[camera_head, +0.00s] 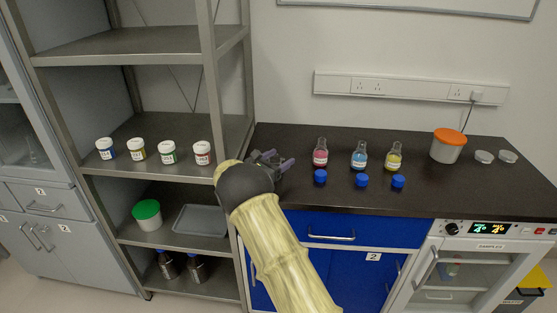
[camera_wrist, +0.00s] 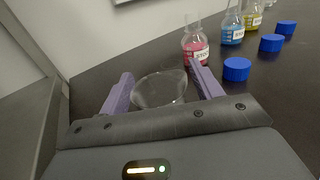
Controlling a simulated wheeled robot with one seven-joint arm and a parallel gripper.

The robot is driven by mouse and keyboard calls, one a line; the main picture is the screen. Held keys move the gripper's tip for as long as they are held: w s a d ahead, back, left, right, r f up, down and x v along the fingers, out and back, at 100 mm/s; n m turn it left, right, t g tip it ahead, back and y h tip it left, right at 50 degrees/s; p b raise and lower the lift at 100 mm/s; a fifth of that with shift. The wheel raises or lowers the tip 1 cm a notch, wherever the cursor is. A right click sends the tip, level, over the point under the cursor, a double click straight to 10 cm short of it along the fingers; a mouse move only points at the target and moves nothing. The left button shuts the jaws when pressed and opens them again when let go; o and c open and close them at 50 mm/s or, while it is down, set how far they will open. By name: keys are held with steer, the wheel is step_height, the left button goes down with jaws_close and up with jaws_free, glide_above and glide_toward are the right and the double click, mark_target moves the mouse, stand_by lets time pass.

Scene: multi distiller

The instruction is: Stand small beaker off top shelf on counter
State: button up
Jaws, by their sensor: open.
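A small clear glass beaker (camera_wrist: 160,90) shows between my finger pads in the wrist view, with its round rim facing the camera. It seems to be upright at the counter surface, but its base is hidden. My gripper (camera_wrist: 160,72) is open, with one purple finger on each side of the beaker. In the head view my gripper (camera_head: 272,160) is over the left end of the black counter (camera_head: 300,190), and I cannot make out the beaker there. The upper shelf (camera_head: 130,46) of the grey rack is bare where it shows.
A pink flask (camera_head: 320,154), a blue flask (camera_head: 359,157) and a yellow flask (camera_head: 394,157) stand right of my gripper, with blue caps (camera_head: 362,181) before them. An orange-lidded tub (camera_head: 447,147) stands farther right. Several labelled jars (camera_head: 168,152) stand on the rack's middle shelf.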

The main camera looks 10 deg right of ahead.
steer(key=b+v, duration=0.1)
steer(key=v, duration=1.1)
steer(key=shift+r, duration=0.1)
